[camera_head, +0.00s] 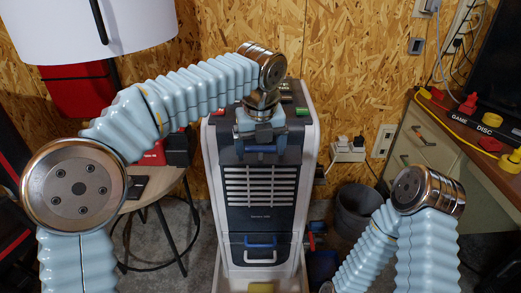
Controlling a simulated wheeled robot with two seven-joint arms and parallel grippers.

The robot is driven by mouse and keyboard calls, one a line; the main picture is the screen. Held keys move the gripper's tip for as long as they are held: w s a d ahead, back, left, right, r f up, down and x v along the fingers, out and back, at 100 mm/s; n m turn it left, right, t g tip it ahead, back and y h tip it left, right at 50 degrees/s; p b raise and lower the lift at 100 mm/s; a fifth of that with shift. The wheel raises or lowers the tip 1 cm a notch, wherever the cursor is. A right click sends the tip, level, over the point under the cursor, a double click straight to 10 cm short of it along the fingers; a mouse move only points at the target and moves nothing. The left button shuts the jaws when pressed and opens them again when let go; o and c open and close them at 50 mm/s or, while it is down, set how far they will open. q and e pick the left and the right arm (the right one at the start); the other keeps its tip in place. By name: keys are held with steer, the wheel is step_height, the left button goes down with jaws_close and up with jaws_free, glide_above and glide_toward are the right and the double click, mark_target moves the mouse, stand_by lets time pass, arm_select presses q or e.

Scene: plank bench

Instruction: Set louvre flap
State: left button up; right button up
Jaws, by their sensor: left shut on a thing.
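The appliance (308,150) is a tall white and dark unit standing upright in the middle of the head view. Its dark front carries a louvre panel (260,187) with several light horizontal slats, which look level. My left gripper (261,150) is at the upper front of the appliance, just above the louvre. It is shut on a blue part there, probably the louvre flap (261,149); the gripper hides much of it. My right arm shows at the lower right, but its gripper is not in view.
A blue handle (261,240) and a white handle (260,258) are low on the appliance front. A round stool (152,188) stands left. A dark bin (357,211) stands right, near a wooden desk (440,160). A chipboard wall is close behind.

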arm_select(q)
steer(key=shift+a, duration=0.1)
stand_by(0.4)
steer(key=o, duration=0.8)
steer(key=shift+w+f, duration=0.1)
steer(key=r, duration=0.4)
steer(key=s+r, duration=0.1)
steer(key=r, duration=0.4)
steer(key=s+r, duration=0.1)
steer(key=r, duration=0.3)
steer(key=shift+s+r, duration=0.1)
steer(key=shift+r, duration=0.25)
